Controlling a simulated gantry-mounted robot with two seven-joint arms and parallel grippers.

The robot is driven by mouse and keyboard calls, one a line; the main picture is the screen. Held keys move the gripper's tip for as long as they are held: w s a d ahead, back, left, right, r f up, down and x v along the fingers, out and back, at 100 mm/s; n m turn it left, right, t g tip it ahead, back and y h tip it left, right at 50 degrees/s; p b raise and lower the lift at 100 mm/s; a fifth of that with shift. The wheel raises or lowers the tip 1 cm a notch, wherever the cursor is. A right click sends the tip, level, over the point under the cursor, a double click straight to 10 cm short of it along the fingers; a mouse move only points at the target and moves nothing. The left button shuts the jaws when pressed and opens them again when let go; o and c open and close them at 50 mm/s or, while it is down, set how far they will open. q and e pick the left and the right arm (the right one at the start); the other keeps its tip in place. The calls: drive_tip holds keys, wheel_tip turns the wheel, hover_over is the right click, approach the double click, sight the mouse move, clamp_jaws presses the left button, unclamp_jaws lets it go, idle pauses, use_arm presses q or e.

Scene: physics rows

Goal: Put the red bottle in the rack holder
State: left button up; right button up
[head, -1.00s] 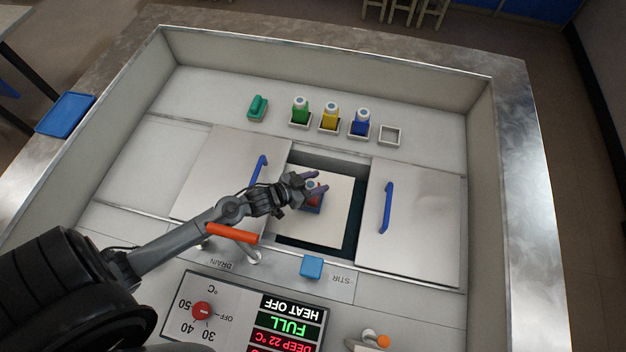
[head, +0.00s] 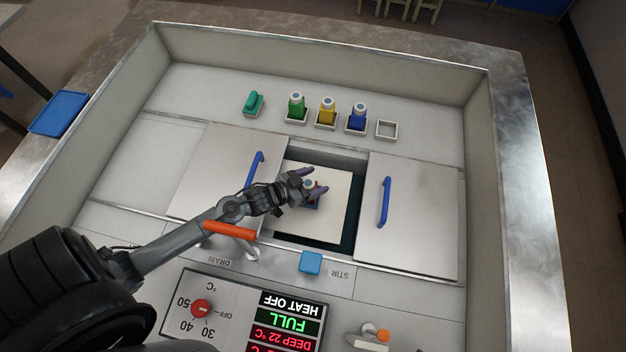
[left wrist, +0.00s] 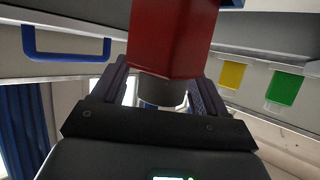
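In the head view the bottle is small and partly covered by my fingers. The rack holder's empty square slot (head: 378,130) is at the right end of the back row. My right gripper is not in view.
Green (head: 297,106), yellow (head: 327,111) and blue (head: 358,116) bottles stand in neighbouring slots. A teal object (head: 253,103) lies to their left. Panels with blue handles (head: 385,202) flank the opening. An orange-handled lever (head: 230,230) is below my left arm. High walls enclose the work area.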

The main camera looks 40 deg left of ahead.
use_arm(q)
drive_tip(key=shift+r, duration=0.25)
drive_tip(key=p+v, duration=0.1)
drive_tip(key=v, duration=1.1)
